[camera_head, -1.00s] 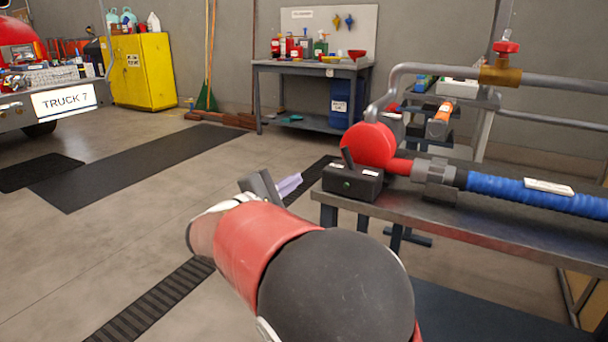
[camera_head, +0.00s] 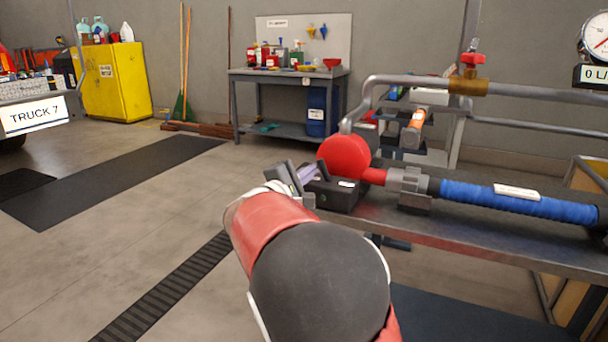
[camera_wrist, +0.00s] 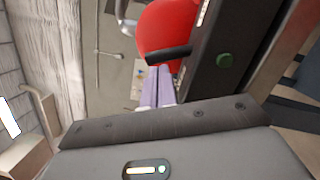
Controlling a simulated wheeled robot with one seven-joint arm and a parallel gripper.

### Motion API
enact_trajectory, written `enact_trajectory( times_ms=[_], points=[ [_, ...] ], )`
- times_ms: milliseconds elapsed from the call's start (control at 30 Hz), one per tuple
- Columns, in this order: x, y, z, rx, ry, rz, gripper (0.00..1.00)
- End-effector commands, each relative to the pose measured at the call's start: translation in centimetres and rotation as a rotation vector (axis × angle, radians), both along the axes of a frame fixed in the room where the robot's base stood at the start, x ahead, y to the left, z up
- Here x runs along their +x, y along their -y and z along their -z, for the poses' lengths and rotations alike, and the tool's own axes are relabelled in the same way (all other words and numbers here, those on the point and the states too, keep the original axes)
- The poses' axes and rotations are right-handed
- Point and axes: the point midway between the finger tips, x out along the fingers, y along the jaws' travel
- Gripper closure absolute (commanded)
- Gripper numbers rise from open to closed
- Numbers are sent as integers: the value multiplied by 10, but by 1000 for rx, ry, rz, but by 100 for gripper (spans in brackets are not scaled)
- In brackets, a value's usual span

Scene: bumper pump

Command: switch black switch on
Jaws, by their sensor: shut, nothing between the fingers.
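The black switch is a lever standing on a black box (camera_head: 345,196) at the left end of the metal bench.
Behind the box is a red round pump part (camera_head: 344,158), joined to a blue hose (camera_head: 520,203) along the bench (camera_head: 480,237). A grey pipe (camera_head: 420,82) with a red valve handle (camera_head: 473,59) runs above. A gauge (camera_head: 597,38) stands far right.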

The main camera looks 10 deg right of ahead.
Motion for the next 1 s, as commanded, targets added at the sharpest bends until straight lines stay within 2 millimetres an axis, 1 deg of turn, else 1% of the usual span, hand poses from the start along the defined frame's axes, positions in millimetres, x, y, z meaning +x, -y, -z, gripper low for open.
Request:
enact_trajectory(
  times_ms=[233, 1000],
  points=[
    [0, 0, 0, 9, 7, 1, 100],
    [-3, 4, -4, 121, 90, -1, 100]
  ],
)
